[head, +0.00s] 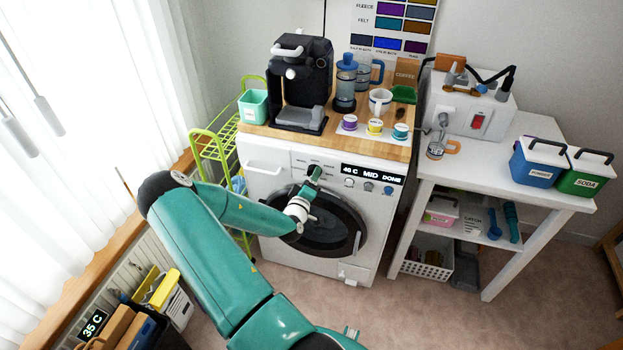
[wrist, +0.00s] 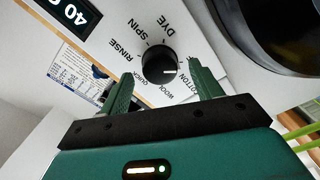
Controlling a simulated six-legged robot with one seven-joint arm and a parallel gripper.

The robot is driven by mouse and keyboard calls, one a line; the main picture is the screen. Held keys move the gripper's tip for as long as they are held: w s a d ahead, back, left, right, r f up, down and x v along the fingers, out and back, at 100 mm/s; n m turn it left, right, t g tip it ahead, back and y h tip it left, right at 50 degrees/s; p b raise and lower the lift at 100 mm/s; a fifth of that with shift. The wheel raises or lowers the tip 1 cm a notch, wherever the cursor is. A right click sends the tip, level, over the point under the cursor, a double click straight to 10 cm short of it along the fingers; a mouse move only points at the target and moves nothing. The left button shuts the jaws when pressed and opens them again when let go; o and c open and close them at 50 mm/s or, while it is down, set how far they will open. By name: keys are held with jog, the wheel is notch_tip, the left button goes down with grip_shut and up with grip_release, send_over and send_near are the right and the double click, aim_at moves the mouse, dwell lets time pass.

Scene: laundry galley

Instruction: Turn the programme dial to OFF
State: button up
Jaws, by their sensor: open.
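The programme dial (wrist: 157,62) is a round black knob with a white pointer mark, on the white panel of the washing machine (head: 268,178). Around it in the wrist view I read RINSE, SPIN, DYE, COTTON, WOOL and QUICK; I see no OFF label. The white mark points to the picture's right, near COTTON. My gripper (wrist: 158,70) is open, with one green finger on each side of the dial in the picture. I cannot tell whether they touch it. In the head view my gripper (head: 314,173) is at the panel and hides the dial.
The panel display (head: 372,174) reads 40 C MID DONE, with smaller knobs below it. The round door (head: 335,225) is below the panel. A wooden top (head: 338,133) holds a coffee machine, a mug and several small pots. A green rack (head: 213,140) stands left, a white table (head: 480,165) right.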

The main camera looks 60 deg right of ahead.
jog(key=s+a, duration=0.2)
jog(key=a, duration=1)
jog(key=shift+a, duration=0.3)
